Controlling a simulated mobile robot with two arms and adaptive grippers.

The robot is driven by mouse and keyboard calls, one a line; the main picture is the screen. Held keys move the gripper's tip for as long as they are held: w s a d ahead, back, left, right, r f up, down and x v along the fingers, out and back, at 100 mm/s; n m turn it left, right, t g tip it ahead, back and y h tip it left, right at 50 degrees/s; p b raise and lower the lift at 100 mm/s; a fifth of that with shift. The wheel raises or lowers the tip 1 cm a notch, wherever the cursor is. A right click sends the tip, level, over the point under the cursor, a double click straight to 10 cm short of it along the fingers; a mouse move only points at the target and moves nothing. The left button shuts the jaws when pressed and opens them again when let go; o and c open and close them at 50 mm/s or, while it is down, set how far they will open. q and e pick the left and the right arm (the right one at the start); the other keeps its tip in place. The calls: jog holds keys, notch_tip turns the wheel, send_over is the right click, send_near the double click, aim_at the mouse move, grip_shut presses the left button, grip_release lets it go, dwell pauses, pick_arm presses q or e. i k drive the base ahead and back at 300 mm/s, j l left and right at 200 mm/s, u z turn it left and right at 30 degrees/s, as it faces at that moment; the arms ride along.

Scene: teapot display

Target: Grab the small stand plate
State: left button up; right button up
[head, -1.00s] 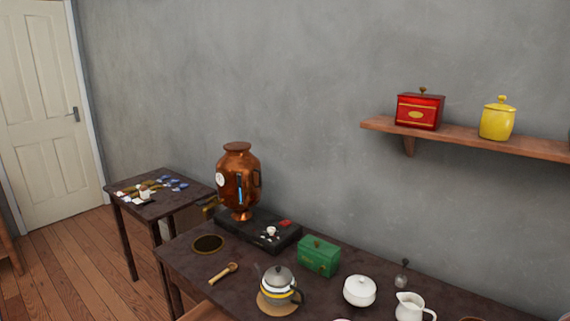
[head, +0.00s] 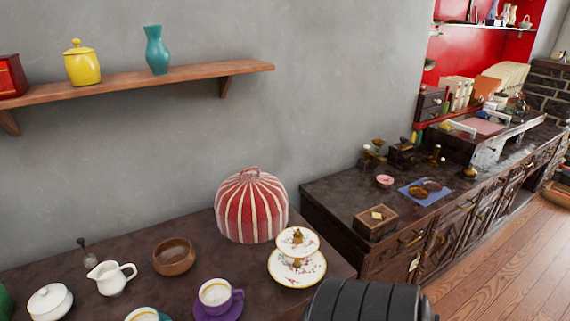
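A white two-tier stand with floral plates is at the right end of the dark table. Its small upper plate (head: 286,243) sits above the larger lower plate (head: 312,272), with a gold-brown ornament rising at the small plate's middle. The small plate is level and nothing touches it. A black ribbed part of my own arm shows at the bottom edge, in front of and below the stand. Neither gripper's fingers are in view.
A red-and-white striped cosy (head: 251,207) stands just left of the stand. A purple cup (head: 217,297), a wooden bowl (head: 174,257) and a white jug (head: 112,277) are further left. A dark cabinet (head: 335,200) is to the right, and a wooden shelf (head: 180,78) is above.

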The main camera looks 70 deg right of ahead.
aim_at(308, 243)
jog(key=z, duration=2.2)
